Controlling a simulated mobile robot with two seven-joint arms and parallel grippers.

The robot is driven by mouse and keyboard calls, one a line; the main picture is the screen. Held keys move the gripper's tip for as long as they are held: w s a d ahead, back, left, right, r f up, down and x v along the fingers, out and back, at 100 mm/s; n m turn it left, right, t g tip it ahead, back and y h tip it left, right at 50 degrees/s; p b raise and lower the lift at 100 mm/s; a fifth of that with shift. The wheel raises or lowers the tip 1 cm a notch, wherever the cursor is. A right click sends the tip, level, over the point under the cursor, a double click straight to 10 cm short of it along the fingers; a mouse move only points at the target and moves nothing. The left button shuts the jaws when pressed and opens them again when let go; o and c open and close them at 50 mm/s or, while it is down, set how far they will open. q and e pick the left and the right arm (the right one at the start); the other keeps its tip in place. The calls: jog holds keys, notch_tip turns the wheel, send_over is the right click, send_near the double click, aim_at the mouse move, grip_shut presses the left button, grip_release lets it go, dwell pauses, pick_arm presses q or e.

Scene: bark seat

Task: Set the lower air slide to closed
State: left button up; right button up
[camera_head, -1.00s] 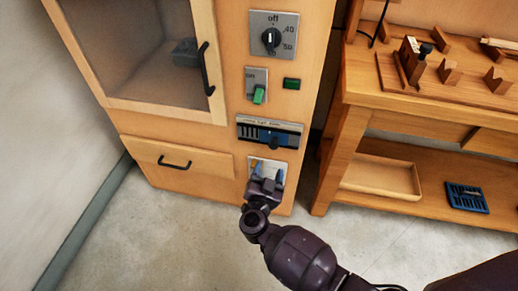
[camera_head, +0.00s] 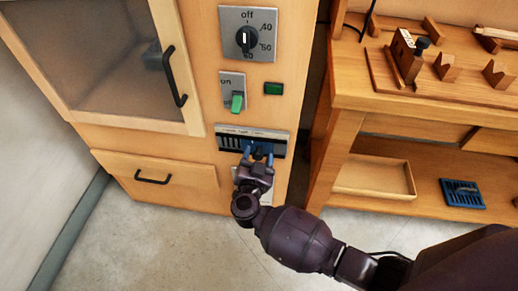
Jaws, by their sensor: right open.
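The lower air slide (camera_head: 228,142) is a dark slotted panel with a pale label strip, low on the front of the wooden cabinet. Its small dark knob stands right of the slots, around the middle of the panel, largely hidden by my gripper. My right gripper (camera_head: 257,152) is open at the panel's lower part, with its blue fingertips on either side of the knob. I cannot tell whether the fingers touch it. The label wording is too small to read. My left gripper is not in view.
Above the slide are a green rocker switch (camera_head: 237,103), a small green button (camera_head: 274,89) and a black dial (camera_head: 245,40). A drawer handle (camera_head: 154,178) and glazed door handle (camera_head: 174,77) stick out at left. A wooden bench (camera_head: 345,150) stands close at right.

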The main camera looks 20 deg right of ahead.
aim_at(236, 143)
jog(key=shift+w+d, duration=0.2)
jog(key=shift+w, duration=0.1)
grip_shut()
jog(key=shift+w+a+r, duration=0.1)
jog(key=shift+w+a, duration=0.1)
jog(key=shift+a, duration=0.05)
jog(key=w+a, duration=0.2)
jog(key=a, duration=0.1)
jog(key=w+a, duration=0.1)
jog(key=a, duration=0.1)
jog(key=shift+w+a, duration=0.1)
jog(key=shift+w, duration=0.1)
jog(key=shift+a, duration=0.1)
